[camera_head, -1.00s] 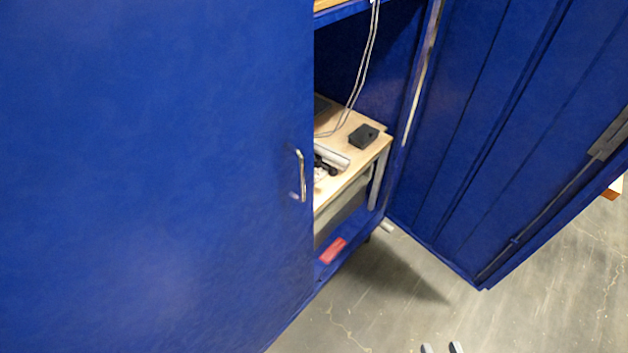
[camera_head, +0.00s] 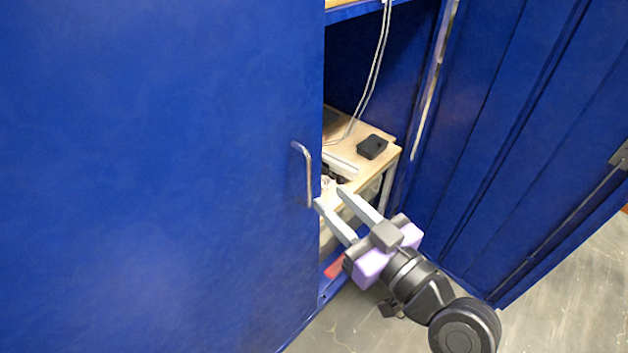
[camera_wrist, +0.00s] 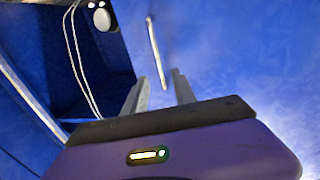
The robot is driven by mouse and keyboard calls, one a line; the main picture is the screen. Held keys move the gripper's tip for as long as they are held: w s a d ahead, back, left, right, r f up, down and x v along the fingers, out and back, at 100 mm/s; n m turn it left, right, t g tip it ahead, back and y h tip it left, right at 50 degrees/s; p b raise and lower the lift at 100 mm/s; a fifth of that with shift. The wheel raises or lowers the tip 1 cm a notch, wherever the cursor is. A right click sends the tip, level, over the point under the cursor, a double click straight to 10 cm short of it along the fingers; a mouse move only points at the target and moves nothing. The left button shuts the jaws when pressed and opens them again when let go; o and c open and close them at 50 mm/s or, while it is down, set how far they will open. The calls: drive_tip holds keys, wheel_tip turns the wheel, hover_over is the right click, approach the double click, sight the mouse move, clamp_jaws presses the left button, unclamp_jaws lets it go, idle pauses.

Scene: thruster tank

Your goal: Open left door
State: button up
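The left door (camera_head: 160,180) is a large blue panel filling the left of the head view and looks shut. Its metal bar handle (camera_head: 304,172) stands upright near the door's right edge. My gripper (camera_head: 328,197) is open, with two grey fingers apart, just to the right of the handle's lower end. In the wrist view the handle (camera_wrist: 154,50) runs down toward the space between the fingertips (camera_wrist: 160,88). I cannot tell whether a finger touches the handle.
The right door (camera_head: 500,130) stands open at the right. Inside the cabinet are a wooden shelf (camera_head: 385,160), a black box (camera_head: 372,147) and hanging white cables (camera_head: 374,70). A red item (camera_head: 335,266) lies low behind my gripper. Grey floor (camera_head: 560,310) is free at the lower right.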

sight(310, 177)
drive_tip(key=p+x, duration=0.1)
drive_tip(key=x, duration=0.5)
drive_tip(key=shift+w+a, duration=0.25)
drive_tip(key=shift+w, duration=0.1)
drive_tip(key=shift+c, duration=0.2)
clamp_jaws()
idle(1.0)
